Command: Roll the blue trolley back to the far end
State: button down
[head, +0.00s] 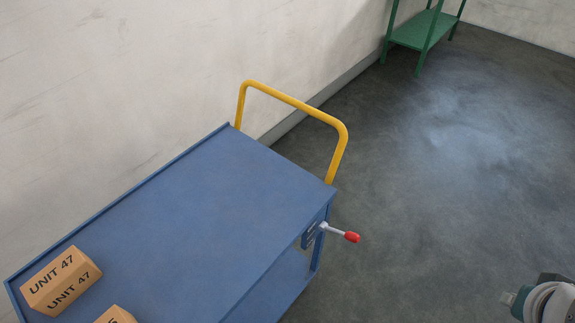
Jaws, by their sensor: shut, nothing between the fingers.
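The blue trolley (215,200) stands at the lower left, its long side close to the pale wall. A yellow push handle (295,101) rises from its far end. A lever with a red knob (351,237) sticks out to the right from a bracket near the far right corner. A lower blue shelf (270,288) shows under the top. Only a grey and teal part of my arm shows at the lower right edge, apart from the trolley. My gripper is not in view.
A carton marked UNIT 47 (61,281) lies on the trolley top at the near left, with part of a second carton (116,315) at the bottom edge. A green shelf rack (424,29) stands by the wall at the back. The dark floor (450,170) to the right is clear.

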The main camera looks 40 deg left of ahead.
aim_at(210, 236)
jog(key=i+j, duration=0.1)
jog(key=i, duration=1.35)
jog(key=i+l+u, duration=0.1)
jog(key=i+u, duration=0.25)
jog(key=i, duration=0.85)
jog(key=u, duration=3.5)
jog(key=l, duration=0.1)
